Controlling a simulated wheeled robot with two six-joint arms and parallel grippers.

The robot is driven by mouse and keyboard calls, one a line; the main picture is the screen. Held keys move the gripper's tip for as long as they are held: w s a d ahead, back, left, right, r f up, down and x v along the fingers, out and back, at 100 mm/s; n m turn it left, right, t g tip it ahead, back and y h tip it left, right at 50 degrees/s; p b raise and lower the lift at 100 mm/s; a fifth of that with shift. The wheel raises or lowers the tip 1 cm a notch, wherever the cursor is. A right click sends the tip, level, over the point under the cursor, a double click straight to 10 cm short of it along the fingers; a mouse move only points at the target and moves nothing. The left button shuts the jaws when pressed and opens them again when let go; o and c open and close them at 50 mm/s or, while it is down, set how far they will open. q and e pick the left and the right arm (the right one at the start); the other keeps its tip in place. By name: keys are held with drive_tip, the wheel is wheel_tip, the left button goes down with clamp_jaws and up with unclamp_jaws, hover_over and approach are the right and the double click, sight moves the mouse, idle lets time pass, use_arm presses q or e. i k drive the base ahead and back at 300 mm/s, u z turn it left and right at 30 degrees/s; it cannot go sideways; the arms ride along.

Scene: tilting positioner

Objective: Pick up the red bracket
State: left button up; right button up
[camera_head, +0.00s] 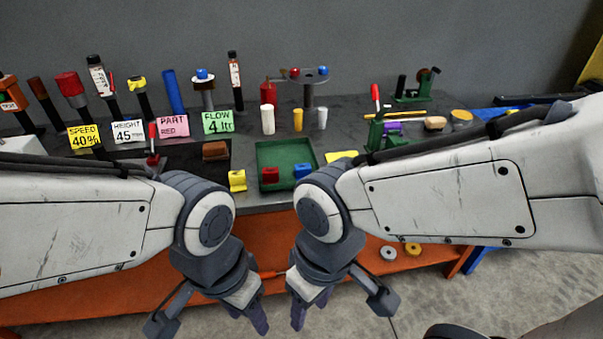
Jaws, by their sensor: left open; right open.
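My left gripper (208,321) is open and empty, in front of the bench's front edge and well short of the red bracket. My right gripper (341,310) is also open and empty, in front of the bench to the right. Neither touches anything.
Cards reading speed, height, part red (173,126) and flow stand behind. Several bottles and tools line the back. A green fixture (382,130) with a red handle stands right of the tray. An orange lower shelf (270,240) lies under the bench. My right forearm covers the bench's right front.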

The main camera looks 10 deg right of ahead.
sight(270, 175)
drive_tip(key=z, duration=0.2)
drive_tip(key=k, duration=0.4)
drive_tip(key=z, duration=1.1)
drive_tip(key=i, duration=0.95)
drive_tip(key=u, duration=0.75)
drive_tip(key=i, duration=0.7)
drive_tip(key=u, duration=0.8)
